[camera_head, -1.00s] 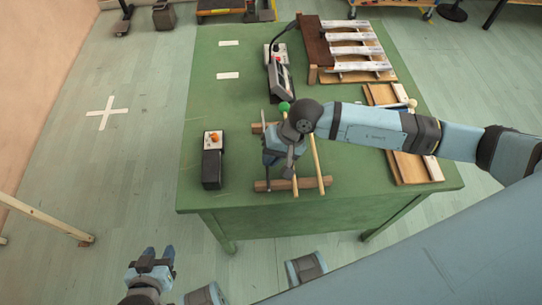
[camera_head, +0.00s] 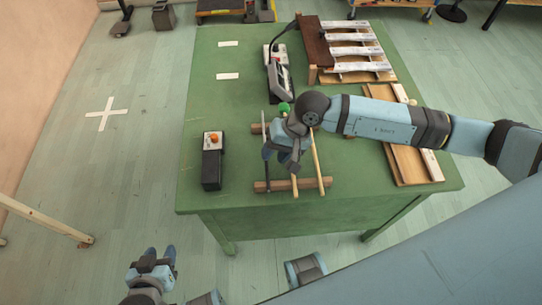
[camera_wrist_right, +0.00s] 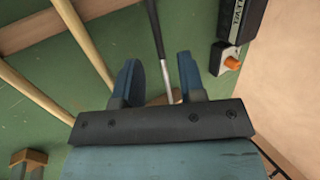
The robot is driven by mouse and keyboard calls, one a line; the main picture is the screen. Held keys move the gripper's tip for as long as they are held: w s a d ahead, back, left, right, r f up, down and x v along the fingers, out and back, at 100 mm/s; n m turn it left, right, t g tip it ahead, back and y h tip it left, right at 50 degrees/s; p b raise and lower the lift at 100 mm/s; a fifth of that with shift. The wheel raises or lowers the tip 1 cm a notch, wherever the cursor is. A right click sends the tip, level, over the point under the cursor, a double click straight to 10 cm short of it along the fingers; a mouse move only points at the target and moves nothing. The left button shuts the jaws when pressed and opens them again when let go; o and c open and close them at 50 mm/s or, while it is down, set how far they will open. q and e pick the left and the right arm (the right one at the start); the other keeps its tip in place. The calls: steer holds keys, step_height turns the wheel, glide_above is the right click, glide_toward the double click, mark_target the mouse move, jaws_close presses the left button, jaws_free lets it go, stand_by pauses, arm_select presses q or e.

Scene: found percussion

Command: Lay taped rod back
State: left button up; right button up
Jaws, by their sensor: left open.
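The taped rod (camera_head: 266,152) lies across two wooden rest bars, the near bar (camera_head: 312,183) and the far bar (camera_head: 257,128), left of the sticks. In the right wrist view the rod (camera_wrist_right: 154,28) shows a black length and a bare metal length. My right gripper (camera_head: 281,162) is just right of the rod in the head view. In the wrist view its fingers (camera_wrist_right: 157,62) are apart, with the rod running between them and gaps showing on both sides. My left gripper (camera_head: 158,252) is open and empty, off the table's near left side.
A green-headed stick (camera_head: 294,184) and another wooden stick (camera_head: 318,165) lie beside the rod. A black box with an orange knob (camera_head: 212,165) stands left. Behind are a grey device (camera_head: 281,78) and a metal-bar instrument (camera_head: 352,50). The green table (camera_head: 225,110) is clear at back left.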

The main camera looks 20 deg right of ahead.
steer(key=v, duration=1.1)
steer(key=shift+r, duration=0.2)
